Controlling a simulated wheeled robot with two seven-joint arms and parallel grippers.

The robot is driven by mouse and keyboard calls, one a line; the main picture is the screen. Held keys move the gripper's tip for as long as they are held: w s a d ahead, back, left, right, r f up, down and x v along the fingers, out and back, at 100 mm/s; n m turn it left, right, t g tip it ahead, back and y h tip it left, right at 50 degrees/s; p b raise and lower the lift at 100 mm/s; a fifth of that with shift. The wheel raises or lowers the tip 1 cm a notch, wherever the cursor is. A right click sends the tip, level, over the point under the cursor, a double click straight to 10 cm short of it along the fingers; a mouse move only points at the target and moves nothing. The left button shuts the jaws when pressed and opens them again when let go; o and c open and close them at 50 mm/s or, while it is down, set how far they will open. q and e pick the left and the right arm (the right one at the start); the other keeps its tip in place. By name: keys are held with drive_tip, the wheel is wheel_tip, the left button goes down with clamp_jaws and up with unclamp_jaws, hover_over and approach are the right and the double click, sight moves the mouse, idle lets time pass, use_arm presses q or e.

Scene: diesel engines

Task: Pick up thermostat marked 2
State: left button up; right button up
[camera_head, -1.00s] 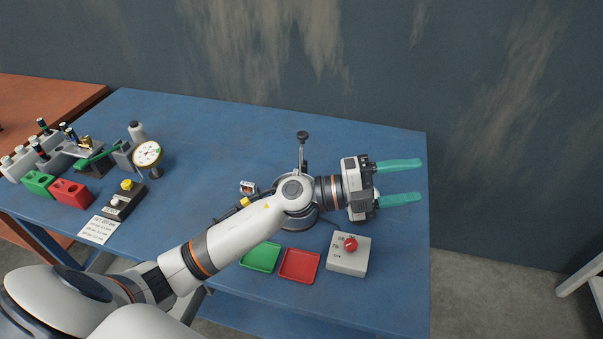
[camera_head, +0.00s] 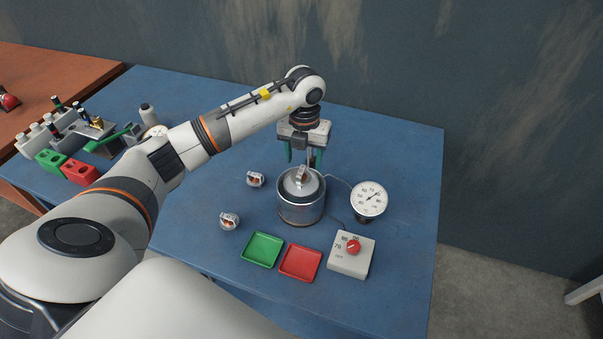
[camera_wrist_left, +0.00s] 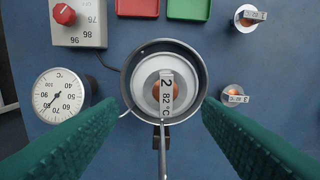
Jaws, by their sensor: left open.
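The thermostat marked 2 (camera_wrist_left: 166,92) sits at the middle of the round metal pot (camera_wrist_left: 197,62), its white tag reading 2 and 82 °C. In the head view the thermostat (camera_head: 303,175) shows at the top of the pot (camera_head: 301,212). My left gripper (camera_head: 304,158) points down just behind and above the pot, open and empty. In the left wrist view its green fingers (camera_wrist_left: 159,108) stand on either side of the pot, apart from the thermostat. A thin rod crosses the pot's near rim in that view. My right gripper is not in view.
Two other tagged thermostats, (camera_head: 255,180) and (camera_head: 229,221), lie left of the pot. A dial gauge (camera_head: 368,200) and a control box with a red knob (camera_head: 351,255) stand right. Green (camera_head: 263,250) and red (camera_head: 300,263) trays lie in front.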

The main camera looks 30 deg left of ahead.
sight(301, 171)
use_arm(q)
drive_tip(key=shift+f, duration=0.8)
drive_tip(key=f+p, duration=0.2)
drive_tip(key=f, duration=0.2)
drive_tip(key=shift+s+a+p, duration=0.2)
drive_tip(key=shift+a+p, duration=0.1)
drive_tip(key=shift+p, duration=0.1)
drive_tip(key=shift+f, duration=0.7)
drive_tip(key=c, duration=0.7)
drive_tip(key=shift+w, duration=0.1)
drive_tip(key=shift+c, duration=0.4)
drive_tip(key=shift+r, duration=0.2)
